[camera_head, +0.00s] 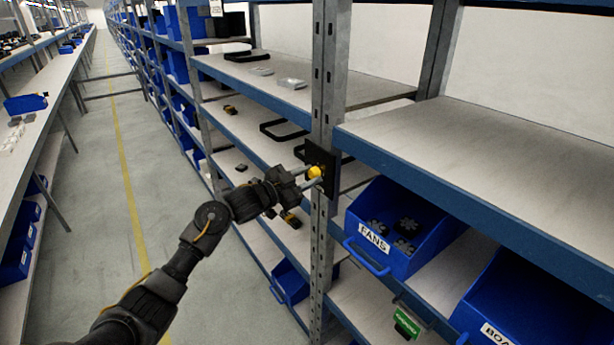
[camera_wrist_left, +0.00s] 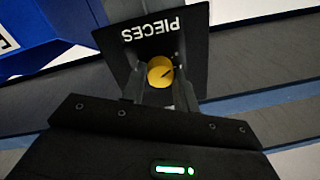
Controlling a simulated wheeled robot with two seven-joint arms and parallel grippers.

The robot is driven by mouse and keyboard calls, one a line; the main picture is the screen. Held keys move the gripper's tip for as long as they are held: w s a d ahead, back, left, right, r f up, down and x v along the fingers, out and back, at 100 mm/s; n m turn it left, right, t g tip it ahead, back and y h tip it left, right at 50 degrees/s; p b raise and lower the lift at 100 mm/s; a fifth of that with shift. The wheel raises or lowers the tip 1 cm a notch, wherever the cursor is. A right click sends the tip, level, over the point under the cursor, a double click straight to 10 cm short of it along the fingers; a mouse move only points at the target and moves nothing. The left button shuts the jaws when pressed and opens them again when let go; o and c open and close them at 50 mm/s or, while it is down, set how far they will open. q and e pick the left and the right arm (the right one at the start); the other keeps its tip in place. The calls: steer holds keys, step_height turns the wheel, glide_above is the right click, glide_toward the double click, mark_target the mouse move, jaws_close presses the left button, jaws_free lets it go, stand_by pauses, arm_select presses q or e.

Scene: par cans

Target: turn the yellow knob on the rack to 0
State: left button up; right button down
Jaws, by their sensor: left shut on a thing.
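The yellow knob (camera_head: 315,172) sits on a black plate (camera_head: 322,160) fixed to the rack's upright post (camera_head: 328,75). My left gripper (camera_head: 312,178) reaches it from the left and is shut on it. In the left wrist view, the yellow knob (camera_wrist_left: 160,71) sits between the two fingers of my left gripper (camera_wrist_left: 160,82), with a dark mark on its face. The plate (camera_wrist_left: 188,30) carries the word PIECES, upside down in that view. No number can be read around the knob. My right gripper does not show.
A blue bin (camera_head: 405,225) labelled FANS holds several dark parts on the shelf right of the post. Another blue bin (camera_head: 540,305) stands at the lower right. A blue-edged shelf (camera_head: 480,130) is right of the post. The aisle floor (camera_head: 120,180) at left is clear.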

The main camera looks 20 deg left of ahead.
arm_select(q)
steer(key=o, duration=1)
steer(key=shift+c, duration=0.2)
steer(key=shift+s+a+f+b, duration=0.15)
steer(key=shift+s+a+b, duration=0.15)
steer(key=shift+s+a, duration=0.05)
steer(key=b+v, duration=0.2)
steer(key=v, duration=0.8)
steer(key=shift+b, duration=0.4)
steer(key=shift+w, duration=0.1)
